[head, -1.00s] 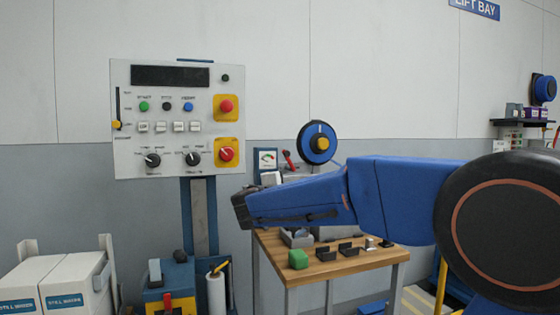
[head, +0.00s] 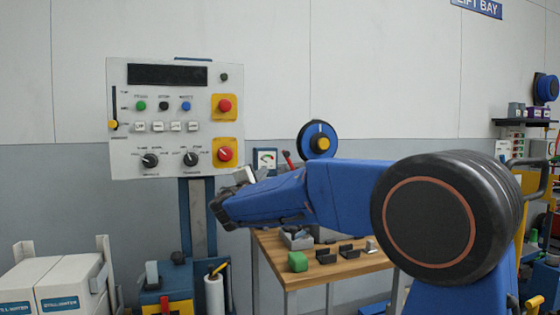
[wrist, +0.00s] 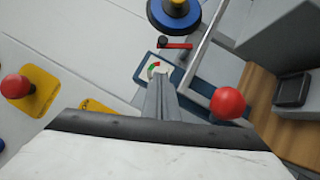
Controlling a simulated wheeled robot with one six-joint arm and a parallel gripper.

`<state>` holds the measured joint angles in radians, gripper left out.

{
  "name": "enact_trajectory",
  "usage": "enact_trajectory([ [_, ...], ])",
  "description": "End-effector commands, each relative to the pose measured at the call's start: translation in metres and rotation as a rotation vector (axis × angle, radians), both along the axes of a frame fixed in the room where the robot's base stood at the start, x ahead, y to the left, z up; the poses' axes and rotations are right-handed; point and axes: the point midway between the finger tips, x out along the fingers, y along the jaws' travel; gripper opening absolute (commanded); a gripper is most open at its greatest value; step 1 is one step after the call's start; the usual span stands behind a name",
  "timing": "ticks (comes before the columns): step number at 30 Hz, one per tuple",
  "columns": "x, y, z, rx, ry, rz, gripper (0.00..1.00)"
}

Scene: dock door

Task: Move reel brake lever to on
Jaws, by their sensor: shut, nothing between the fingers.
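The red lever (head: 288,158) is small and tilted, beside a gauge panel (head: 266,157) and just below left of the blue reel (head: 318,140). I take it for the reel brake lever. In the wrist view the red lever (wrist: 175,43) lies just below the reel (wrist: 174,13), its dark end to the left. My gripper (wrist: 158,75) is shut and empty, its fingers pointing toward the gauge, apart from the lever. In the head view my gripper (head: 262,173) is small, just left of the lever and lower. Any on/off marks are too small to read.
A red ball (wrist: 228,103) is close to my gripper in the wrist view; I cannot tell its mounting. A control panel (head: 130,130) with buttons and knobs stands left. A wooden bench (head: 300,272) with small items is below my arm. White boxes (head: 50,285) are at lower left.

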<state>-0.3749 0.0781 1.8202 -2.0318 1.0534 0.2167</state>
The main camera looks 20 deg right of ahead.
Motion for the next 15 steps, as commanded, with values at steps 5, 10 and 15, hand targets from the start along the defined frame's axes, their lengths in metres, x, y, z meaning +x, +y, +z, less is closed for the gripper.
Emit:
enact_trajectory([
  [5, 0.003, -0.002, 0.000, 0.001, 0.000, -0.001, 0.00],
  [10, 0.018, -0.011, 0.004, 0.000, 0.001, -0.001, 0.00],
  [15, 0.042, -0.027, 0.009, 0.000, 0.001, -0.004, 0.00],
])
